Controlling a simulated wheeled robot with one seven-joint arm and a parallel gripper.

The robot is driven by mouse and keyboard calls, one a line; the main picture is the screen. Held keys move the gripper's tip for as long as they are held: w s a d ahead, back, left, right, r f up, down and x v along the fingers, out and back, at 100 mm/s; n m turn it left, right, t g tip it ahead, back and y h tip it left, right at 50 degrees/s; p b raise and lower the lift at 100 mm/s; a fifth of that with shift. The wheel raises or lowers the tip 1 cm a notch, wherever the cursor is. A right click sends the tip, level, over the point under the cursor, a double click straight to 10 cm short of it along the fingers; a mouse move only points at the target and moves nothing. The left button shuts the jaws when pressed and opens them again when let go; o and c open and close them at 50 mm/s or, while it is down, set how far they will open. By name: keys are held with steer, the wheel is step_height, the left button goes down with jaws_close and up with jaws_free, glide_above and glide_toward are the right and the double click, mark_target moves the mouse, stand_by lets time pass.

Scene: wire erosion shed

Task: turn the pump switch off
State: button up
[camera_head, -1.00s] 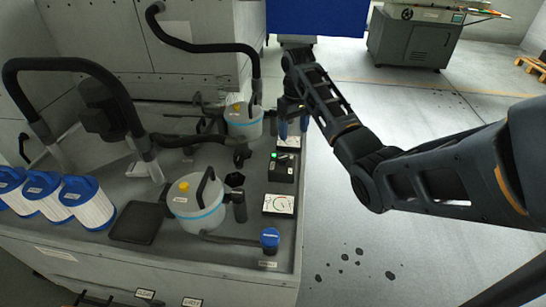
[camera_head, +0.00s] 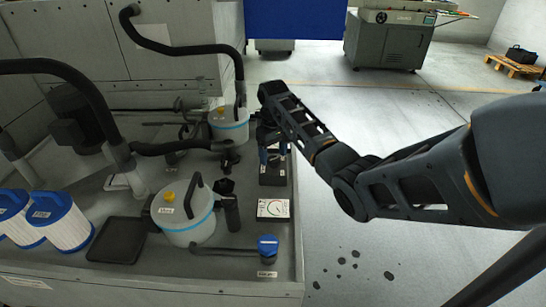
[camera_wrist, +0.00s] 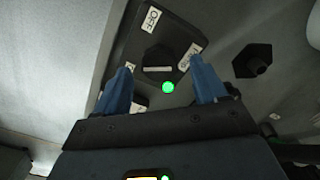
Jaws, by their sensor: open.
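The pump switch is a dark box (camera_head: 275,176) near the right edge of the bench top in the head view, partly hidden by my gripper (camera_head: 273,154). In the wrist view the switch box (camera_wrist: 130,50) carries an OFF label (camera_wrist: 152,19), a second label at its right and a partly hidden white label lower down. Its dark knob (camera_wrist: 158,58) has a white bar lying nearly level in the picture. A green lamp (camera_wrist: 168,87) is lit beside the knob. My gripper (camera_wrist: 160,69) is open, its two blue fingers either side of the knob in the picture. I cannot tell whether they touch it.
A white-faced gauge (camera_head: 274,208) and a blue-capped valve (camera_head: 267,245) stand nearer on the bench. In the wrist view a dark hexagonal fitting (camera_wrist: 252,61) lies right of the switch.

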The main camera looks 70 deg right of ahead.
steer(key=shift+f, duration=0.7)
steer(key=c, duration=1.1)
steer(key=shift+o, duration=0.2)
